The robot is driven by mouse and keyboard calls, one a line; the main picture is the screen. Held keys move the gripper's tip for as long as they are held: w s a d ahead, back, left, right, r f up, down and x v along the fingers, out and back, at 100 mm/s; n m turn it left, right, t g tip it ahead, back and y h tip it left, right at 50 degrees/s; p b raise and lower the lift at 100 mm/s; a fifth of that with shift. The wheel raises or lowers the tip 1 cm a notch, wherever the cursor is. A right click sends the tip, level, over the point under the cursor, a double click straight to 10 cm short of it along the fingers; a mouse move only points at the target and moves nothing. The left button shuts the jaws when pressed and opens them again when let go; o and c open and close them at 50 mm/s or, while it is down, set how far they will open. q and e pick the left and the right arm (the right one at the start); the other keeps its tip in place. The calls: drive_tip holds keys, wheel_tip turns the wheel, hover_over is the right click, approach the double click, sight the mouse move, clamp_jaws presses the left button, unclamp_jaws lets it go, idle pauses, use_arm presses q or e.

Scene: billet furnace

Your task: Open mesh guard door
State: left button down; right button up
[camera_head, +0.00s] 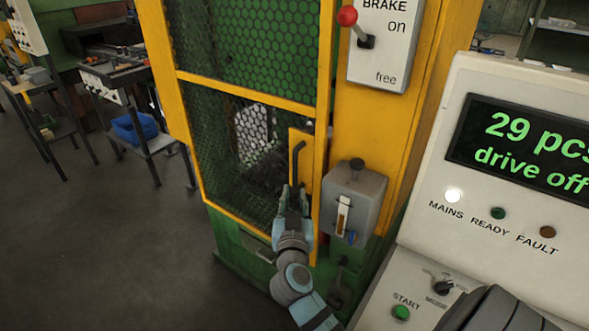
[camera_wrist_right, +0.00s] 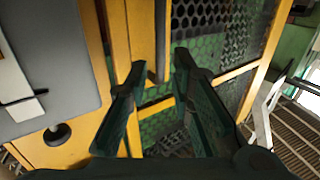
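The mesh guard door (camera_head: 250,95) has a yellow frame and dark mesh and appears closed in the head view. A dark bent handle (camera_head: 297,160) is on a yellow plate at its right edge. My right gripper (camera_head: 293,190) is at the lower end of the handle. In the right wrist view its two fingers (camera_wrist_right: 155,75) are apart. The handle (camera_wrist_right: 167,45) shows between and beyond the fingertips; I see no grip on it, and contact is unclear. My left gripper is not in view.
A grey switch box (camera_head: 354,195) is right of the door, below the brake panel (camera_head: 386,45) with its red-knobbed lever (camera_head: 348,18). A control console (camera_head: 530,150) reading "29 pcs, drive off" stands at the right. Open floor (camera_head: 110,250) lies left of the machine.

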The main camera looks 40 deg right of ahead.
sight(295, 173)
drive_tip(key=x, duration=1.1)
drive_tip(key=shift+a+p, duration=0.1)
drive_tip(key=shift+p, duration=0.3)
clamp_jaws()
